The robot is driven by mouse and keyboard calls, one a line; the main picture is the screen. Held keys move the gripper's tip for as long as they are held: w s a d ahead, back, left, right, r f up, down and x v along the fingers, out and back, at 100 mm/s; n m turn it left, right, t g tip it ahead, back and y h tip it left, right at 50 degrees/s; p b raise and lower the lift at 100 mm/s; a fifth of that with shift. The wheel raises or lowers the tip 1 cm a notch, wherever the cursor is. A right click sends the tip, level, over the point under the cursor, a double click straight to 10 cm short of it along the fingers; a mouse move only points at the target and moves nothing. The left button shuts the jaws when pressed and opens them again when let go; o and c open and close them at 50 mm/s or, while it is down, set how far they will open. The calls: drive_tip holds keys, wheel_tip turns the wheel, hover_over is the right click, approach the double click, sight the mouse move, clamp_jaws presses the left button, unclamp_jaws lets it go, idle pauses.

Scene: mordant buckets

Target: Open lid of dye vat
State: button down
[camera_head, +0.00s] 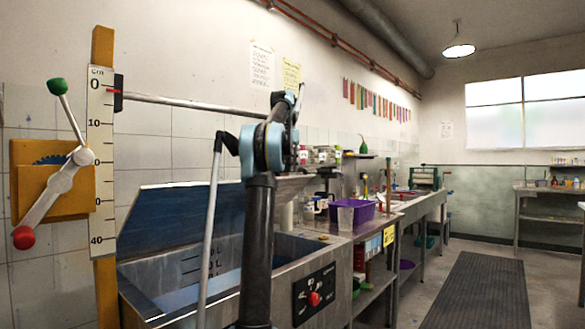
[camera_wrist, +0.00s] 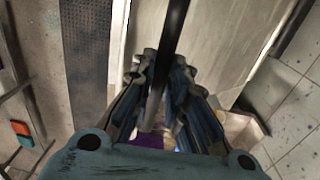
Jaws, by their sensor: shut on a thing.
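The dye vat (camera_head: 290,262) is a grey metal trough along the wall, with a control panel and red knob on its front. Its lid (camera_head: 172,212) stands raised and tilted back towards the tiled wall, its bluish inner face showing. The vat's inside is partly visible, with level marks on its back wall. My gripper (camera_head: 291,104) is above the lid's right part, partly hidden by my arm.
A wooden post with a centimetre scale (camera_head: 101,160) and a crank (camera_head: 60,185) stands at left. A purple tub (camera_head: 352,212) and several jars sit on the bench to the right. A dark floor mat (camera_head: 482,290) lies in the open aisle.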

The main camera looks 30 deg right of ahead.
drive_tip(key=shift+w+a+f, duration=0.1)
drive_tip(key=shift+w+a, duration=0.1)
drive_tip(key=shift+w, duration=0.05)
drive_tip(key=c, duration=1.9)
unclamp_jaws()
drive_tip(key=o, duration=0.3)
drive_tip(key=shift+w+a+f, duration=0.15)
drive_tip(key=shift+w, duration=0.2)
drive_tip(key=shift+o, duration=0.2)
drive_tip(key=shift+d+f, duration=0.1)
drive_tip(key=shift+d, duration=0.15)
